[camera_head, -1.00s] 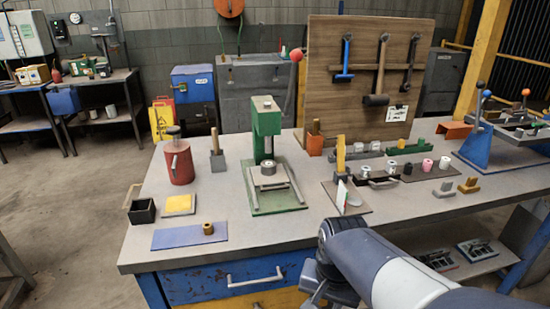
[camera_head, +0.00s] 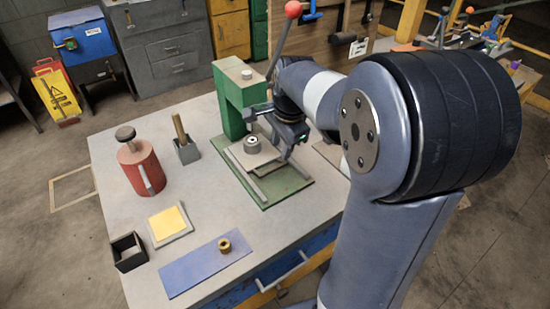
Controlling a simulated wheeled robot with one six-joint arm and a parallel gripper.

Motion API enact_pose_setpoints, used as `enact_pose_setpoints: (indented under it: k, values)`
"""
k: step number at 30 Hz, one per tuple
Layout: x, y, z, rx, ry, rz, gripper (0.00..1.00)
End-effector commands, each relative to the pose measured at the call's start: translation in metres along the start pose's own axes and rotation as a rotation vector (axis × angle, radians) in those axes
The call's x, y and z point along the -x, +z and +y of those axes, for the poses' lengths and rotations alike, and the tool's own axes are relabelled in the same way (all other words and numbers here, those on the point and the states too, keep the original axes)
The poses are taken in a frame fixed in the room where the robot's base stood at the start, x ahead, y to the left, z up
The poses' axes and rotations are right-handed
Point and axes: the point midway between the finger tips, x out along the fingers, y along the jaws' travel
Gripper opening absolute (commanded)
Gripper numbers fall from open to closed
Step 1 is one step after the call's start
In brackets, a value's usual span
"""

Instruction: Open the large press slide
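The green press (camera_head: 232,92) stands on the bench, with a green base plate (camera_head: 268,200) in front of its column. The grey slide (camera_head: 243,165) lies low on that base between grey rails, and a round metal piece (camera_head: 252,145) sits on it. My gripper (camera_head: 268,132) is over the right side of the press, close to the slide and the round piece. Its fingers look spread apart with nothing between them. I cannot tell whether a finger touches the slide. My gripper and arm hide the right back part of the slide.
A red canister (camera_head: 141,167), a grey block with a wooden handle (camera_head: 187,153), a yellow-topped pad (camera_head: 168,222), a black box (camera_head: 128,252) and a blue mat (camera_head: 195,270) with a brass piece (camera_head: 225,245) stand left of the press. A red-knobbed lever (camera_head: 285,45) rises behind my gripper.

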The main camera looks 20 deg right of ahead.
Motion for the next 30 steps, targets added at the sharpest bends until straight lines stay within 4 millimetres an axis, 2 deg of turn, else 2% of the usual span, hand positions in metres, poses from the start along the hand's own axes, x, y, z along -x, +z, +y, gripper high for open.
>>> enact_pose_setpoints:
  k: [1, 6, 12, 17, 24, 30]
  values:
    - [-0.013, 0.000, 0.001, 0.001, 0.005, -0.002, 0.33]
    - [-0.045, 0.001, 0.001, 0.001, 0.005, -0.002, 0.33]
    - [-0.070, 0.000, 0.000, 0.002, 0.002, -0.001, 0.33]
    - [-0.078, 0.000, 0.000, 0.002, 0.001, 0.000, 0.33]
    - [-0.078, 0.000, 0.000, 0.002, 0.000, 0.000, 0.33]
    - [-0.078, 0.000, 0.000, 0.002, 0.000, 0.000, 0.17]
